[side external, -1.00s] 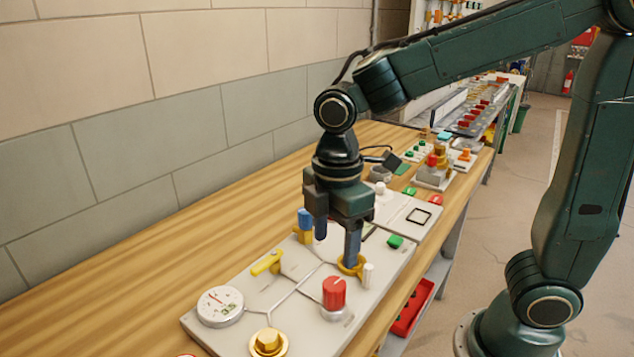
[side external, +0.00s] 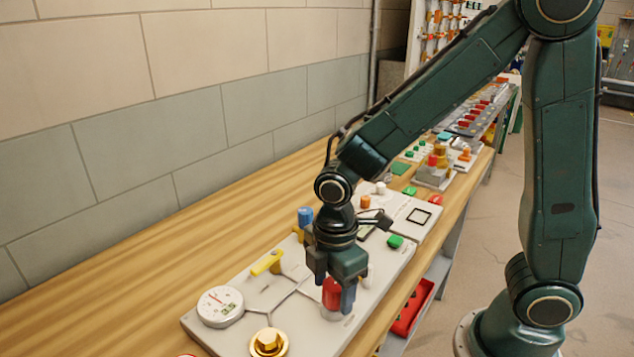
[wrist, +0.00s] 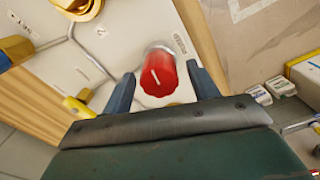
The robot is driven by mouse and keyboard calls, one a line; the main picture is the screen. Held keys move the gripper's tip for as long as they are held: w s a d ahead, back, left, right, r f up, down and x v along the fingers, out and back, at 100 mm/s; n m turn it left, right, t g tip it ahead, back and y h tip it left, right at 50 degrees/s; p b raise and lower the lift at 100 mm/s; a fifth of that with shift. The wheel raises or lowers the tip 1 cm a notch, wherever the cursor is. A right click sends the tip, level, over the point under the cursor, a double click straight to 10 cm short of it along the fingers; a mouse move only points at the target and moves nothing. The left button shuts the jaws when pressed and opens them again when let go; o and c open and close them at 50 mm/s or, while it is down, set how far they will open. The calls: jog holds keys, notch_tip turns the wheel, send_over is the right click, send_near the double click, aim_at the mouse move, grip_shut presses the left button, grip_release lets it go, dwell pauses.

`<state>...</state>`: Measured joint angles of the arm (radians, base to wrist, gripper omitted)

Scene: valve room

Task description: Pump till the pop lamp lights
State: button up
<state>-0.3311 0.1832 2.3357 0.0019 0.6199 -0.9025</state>
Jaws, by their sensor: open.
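The light panel (side external: 250,322) lies on the wooden bench and carries a round white gauge (side external: 220,306), a yellow lever (side external: 267,263), a brass hex fitting (side external: 268,342) and a red knob (side external: 331,293). My gripper (side external: 335,288) is open and low over the red knob. In the wrist view the red knob (wrist: 157,78) stands between my two spread fingers, with a gap visible on each side. A blue-topped yellow fitting (side external: 305,217) stands behind my gripper. I cannot tell which part is the pop lamp or the pump. The yellow ring seen earlier is hidden behind my gripper.
A second panel (side external: 418,208) with green, orange and red buttons adjoins farther back. More devices stand along the bench (side external: 130,310). The wall bounds the left side. A red tray (side external: 410,310) sits below the bench edge. The bench left of the panel is clear.

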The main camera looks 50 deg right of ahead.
jog(key=c, duration=1)
jog(key=shift+m, duration=2.6)
jog(key=o, duration=1)
